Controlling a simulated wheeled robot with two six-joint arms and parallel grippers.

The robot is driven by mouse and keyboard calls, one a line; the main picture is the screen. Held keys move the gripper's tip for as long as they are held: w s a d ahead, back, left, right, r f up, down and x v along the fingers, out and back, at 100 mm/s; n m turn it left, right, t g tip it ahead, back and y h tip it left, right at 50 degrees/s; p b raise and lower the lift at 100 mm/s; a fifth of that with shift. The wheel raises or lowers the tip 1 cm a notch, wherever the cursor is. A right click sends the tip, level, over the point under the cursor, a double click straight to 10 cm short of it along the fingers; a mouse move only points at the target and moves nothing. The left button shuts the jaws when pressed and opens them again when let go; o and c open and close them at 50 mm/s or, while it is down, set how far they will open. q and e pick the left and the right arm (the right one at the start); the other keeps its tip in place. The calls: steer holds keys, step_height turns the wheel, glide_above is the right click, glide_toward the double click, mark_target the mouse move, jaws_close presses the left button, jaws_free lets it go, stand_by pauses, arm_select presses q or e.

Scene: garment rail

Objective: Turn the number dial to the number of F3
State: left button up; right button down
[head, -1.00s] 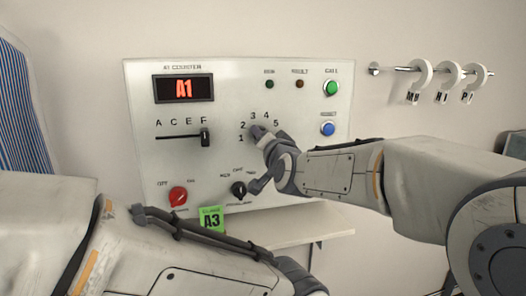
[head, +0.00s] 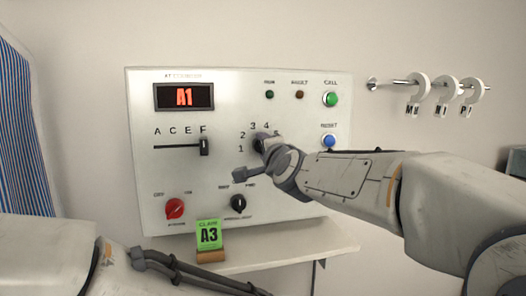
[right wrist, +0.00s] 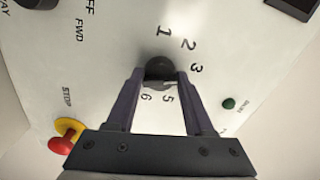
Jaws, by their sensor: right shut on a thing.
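The number dial (right wrist: 160,69) is a dark round knob on the white counter panel (head: 225,95). My right gripper (right wrist: 161,78) is shut on it, with a finger on each side. In the head view my right gripper (head: 264,143) covers much of the dial and some of its numbers. A small light mark shows on the knob, but I cannot tell which number it points to. The red display (head: 184,97) reads A1. The letter slider (head: 204,147) stands under F.
A red knob (head: 174,208), a black knob (head: 238,203), a green button (head: 330,99) and a blue button (head: 328,140) are around. Lettered hooks (head: 445,90) hang on a rail at right.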

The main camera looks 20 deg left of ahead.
steer(key=shift+f, duration=0.1)
stand_by(0.3)
steer(key=shift+c, duration=1.6)
jaws_free()
steer(key=shift+s, duration=0.1)
steer(key=b+v, duration=0.1)
steer(key=v, duration=0.9)
steer(key=shift+d, duration=0.2)
steer(key=shift+s, duration=0.1)
